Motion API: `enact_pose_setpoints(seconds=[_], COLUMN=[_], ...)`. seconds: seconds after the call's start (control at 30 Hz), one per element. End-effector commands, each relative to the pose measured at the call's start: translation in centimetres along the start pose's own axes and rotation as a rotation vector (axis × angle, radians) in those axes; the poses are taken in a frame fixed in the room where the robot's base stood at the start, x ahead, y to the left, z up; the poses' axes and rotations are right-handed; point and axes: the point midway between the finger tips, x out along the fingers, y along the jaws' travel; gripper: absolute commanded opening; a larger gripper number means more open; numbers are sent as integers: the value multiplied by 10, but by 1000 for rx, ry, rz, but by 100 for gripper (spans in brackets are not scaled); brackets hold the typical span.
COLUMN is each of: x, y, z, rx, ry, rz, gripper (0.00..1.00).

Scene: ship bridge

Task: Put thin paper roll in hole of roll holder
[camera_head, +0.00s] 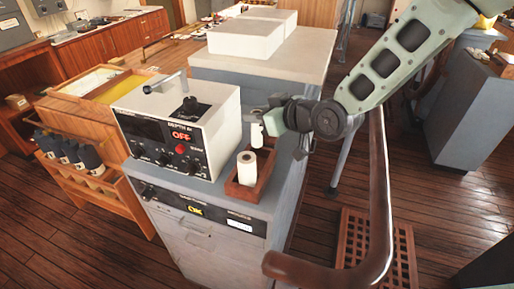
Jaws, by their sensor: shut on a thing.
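The roll holder (263,189) is a small reddish-brown wooden tray on the grey cabinet, beside the white instrument box. A thicker white paper roll (247,169) stands upright in its front part. A thin white paper roll (256,135) is upright over the holder's back part. My gripper (262,121) reaches in from the right and is shut on the thin roll near its upper part. The holder's hole is hidden; I cannot tell whether the roll's lower end is inside it or above it.
The white instrument box (180,130) with a red OFF display stands close left of the holder. A curved brown handrail (378,200) runs right of the cabinet. White boxes (245,40) sit on the surface behind. Bottles (68,150) stand in a wooden rack at left.

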Motion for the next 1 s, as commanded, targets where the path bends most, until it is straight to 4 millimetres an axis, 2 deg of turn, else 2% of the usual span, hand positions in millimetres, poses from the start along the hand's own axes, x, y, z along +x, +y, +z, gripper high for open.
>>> enact_pose_setpoints(seconds=[0.1, 0.33, 0.6, 1.0], x=[6, 13, 26, 28], y=[-1, 0, 0, 0], z=[15, 31, 61, 67], rx=[3, 1, 3, 0], ry=[-2, -1, -1, 2], rz=[-2, -1, 0, 1], gripper=[2, 2, 2, 2])
